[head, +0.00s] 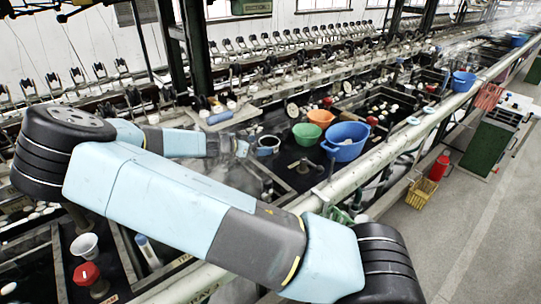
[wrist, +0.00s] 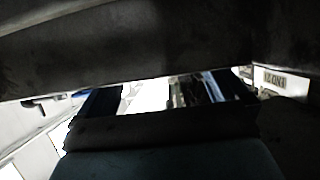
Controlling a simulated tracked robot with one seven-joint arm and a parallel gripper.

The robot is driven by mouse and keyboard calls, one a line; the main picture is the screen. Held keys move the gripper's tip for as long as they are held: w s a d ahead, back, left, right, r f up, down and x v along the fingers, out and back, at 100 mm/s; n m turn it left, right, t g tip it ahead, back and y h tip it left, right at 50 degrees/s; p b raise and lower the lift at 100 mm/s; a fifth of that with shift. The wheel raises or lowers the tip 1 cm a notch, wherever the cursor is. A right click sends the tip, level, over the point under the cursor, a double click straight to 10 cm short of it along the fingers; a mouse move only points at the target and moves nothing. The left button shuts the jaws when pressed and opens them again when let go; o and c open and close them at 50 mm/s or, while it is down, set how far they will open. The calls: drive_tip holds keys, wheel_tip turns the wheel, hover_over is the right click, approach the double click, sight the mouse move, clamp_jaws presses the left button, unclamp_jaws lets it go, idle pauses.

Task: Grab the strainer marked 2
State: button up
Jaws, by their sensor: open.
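My gripper (head: 241,148) is at the far end of my light blue arm, low over the dark basins in the head view. In the wrist view the two dark fingers of my gripper (wrist: 168,93) stand apart with a bright gap between them and nothing held. I cannot make out a strainer marked 2 in either view. A round dish with a pale blue rim (head: 268,146) sits just right of my gripper in the head view; I cannot tell whether it is a strainer. A dark surface fills the top of the wrist view, close to the camera.
Right of my gripper are a green bowl (head: 307,134), an orange bowl (head: 321,117) and a blue basin (head: 345,141). A long pale rail (head: 400,133) runs along the basins. A white cup (head: 85,246) and a red-topped item (head: 88,274) are at lower left.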

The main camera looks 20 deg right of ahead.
sight(276, 142)
drive_tip(key=x, duration=0.3)
drive_tip(key=shift+w+d+r, duration=0.2)
drive_tip(key=shift+d+r, duration=0.05)
drive_tip(key=shift+d, duration=0.05)
drive_tip(key=shift+w+d+f, duration=0.25)
drive_tip(key=shift+d, duration=0.2)
drive_tip(key=c, duration=1.3)
drive_tip(key=shift+r, duration=0.1)
